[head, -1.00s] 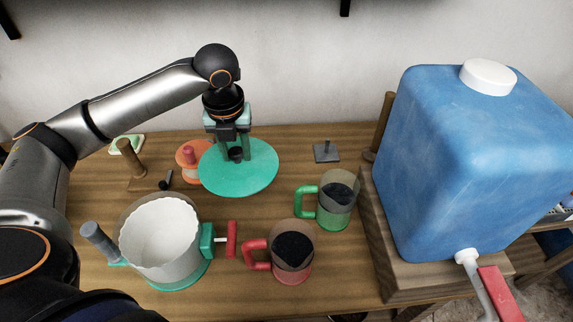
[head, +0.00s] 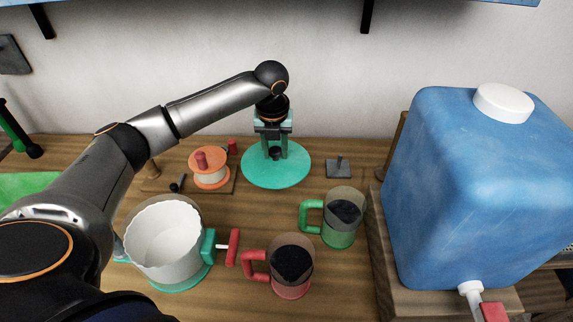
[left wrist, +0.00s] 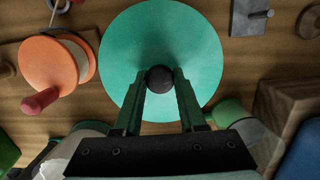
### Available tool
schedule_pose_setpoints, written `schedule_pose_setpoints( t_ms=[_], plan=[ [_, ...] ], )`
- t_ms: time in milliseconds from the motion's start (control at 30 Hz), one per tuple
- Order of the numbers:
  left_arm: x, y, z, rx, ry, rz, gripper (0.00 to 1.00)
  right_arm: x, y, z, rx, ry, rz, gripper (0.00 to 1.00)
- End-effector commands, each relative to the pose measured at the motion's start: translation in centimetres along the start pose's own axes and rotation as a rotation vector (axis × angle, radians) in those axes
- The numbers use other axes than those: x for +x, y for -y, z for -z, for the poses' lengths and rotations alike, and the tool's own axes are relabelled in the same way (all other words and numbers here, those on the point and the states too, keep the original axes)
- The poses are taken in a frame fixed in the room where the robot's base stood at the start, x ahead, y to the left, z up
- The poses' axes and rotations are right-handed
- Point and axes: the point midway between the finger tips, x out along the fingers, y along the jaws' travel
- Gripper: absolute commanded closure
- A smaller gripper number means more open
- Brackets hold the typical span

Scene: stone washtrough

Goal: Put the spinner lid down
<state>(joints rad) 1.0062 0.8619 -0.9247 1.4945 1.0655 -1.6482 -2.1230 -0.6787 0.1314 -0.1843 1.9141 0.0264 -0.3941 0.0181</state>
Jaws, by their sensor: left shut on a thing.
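The spinner lid (head: 290,176) is a round teal disc with a dark knob in its middle. In the head view it is at the back of the wooden table, near the wall. My left gripper (head: 275,154) points down over it and is shut on the knob. The left wrist view shows the lid (left wrist: 160,30) below, with the gripper fingers (left wrist: 160,82) on both sides of the dark knob. I cannot tell whether the lid touches the table. The spinner bowl (head: 165,245), white with a teal base and handle, stands at the front left, partly behind my arm. My right gripper is out of view.
An orange and white spool (head: 209,170) stands left of the lid. A small grey plate with a peg (head: 338,168) is to its right. A green-handled jug (head: 342,222) and a red-handled jug (head: 292,268) stand in front. A big blue water container (head: 470,190) fills the right.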

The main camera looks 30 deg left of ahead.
Motion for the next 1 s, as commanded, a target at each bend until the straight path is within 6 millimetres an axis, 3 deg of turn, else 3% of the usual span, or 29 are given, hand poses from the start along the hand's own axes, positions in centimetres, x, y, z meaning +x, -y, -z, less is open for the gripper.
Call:
schedule_pose_setpoints(
  t_ms=[100, 300, 567, 767, 1000],
  plan=[
    [2.6, 1.1, -0.9, -0.001, -0.004, -0.002, 1.00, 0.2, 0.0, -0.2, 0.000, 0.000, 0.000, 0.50],
    [5.0, 2.2, -2.0, 0.000, -0.003, -0.002, 1.00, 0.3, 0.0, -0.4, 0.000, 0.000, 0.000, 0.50],
    [6.1, 2.7, -2.5, 0.000, -0.002, -0.002, 1.00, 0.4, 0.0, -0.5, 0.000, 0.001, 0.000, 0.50],
    [8.8, 2.6, -2.0, 0.002, -0.003, -0.003, 1.00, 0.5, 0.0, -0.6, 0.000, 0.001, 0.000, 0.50],
    [9.0, 2.6, -2.1, 0.001, -0.001, -0.002, 1.00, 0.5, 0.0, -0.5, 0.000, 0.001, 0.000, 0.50]
  ],
)
